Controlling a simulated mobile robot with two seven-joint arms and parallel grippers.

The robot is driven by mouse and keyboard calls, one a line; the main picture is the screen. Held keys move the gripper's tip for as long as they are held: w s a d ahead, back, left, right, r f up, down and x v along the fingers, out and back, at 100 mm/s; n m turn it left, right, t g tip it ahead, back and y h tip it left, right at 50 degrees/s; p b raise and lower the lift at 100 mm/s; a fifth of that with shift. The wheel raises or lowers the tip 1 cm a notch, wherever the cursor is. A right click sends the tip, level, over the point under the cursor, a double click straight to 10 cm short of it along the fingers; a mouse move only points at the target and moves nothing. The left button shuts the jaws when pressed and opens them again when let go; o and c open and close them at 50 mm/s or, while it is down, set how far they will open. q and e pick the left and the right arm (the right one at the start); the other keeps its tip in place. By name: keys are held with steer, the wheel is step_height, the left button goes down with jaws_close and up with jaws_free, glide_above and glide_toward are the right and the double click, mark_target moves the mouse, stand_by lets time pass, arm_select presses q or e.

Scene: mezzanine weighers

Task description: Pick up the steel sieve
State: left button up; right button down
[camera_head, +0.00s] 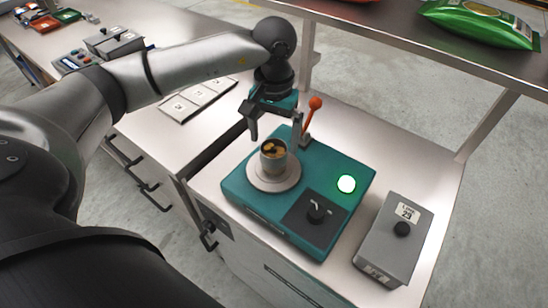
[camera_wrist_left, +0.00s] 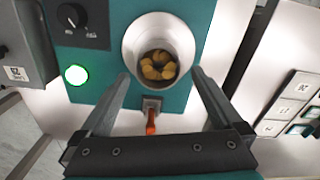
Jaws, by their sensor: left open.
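The steel sieve (camera_head: 273,160) is a small round metal cup standing upright on a pale round plate (camera_head: 262,183) on the teal machine (camera_head: 335,180). It holds several golden-brown pieces, and I see into it from above in the left wrist view (camera_wrist_left: 131,40). My left gripper (camera_head: 275,131) is open and empty, just above and behind the sieve in the head view. In the left wrist view its fingers (camera_wrist_left: 161,78) point toward the sieve, with the tips near either side of its lower edge. I cannot tell whether they touch it. My right gripper is not in view.
An orange-knobbed lever (camera_head: 313,104) stands close beside my left gripper. The machine has a lit green button (camera_head: 346,184) and a black dial (camera_head: 317,212). A grey box (camera_head: 383,250) stands to the right. A shelf (camera_head: 380,45) with a green bag (camera_head: 480,22) overhangs behind.

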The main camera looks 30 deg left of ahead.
mark_target(274, 158)
arm_select(q)
step_height(274, 158, down, 6)
steer(key=shift+s+d+f, duration=0.1)
steer(key=shift+f, duration=0.15)
jaws_close()
stand_by(1.0)
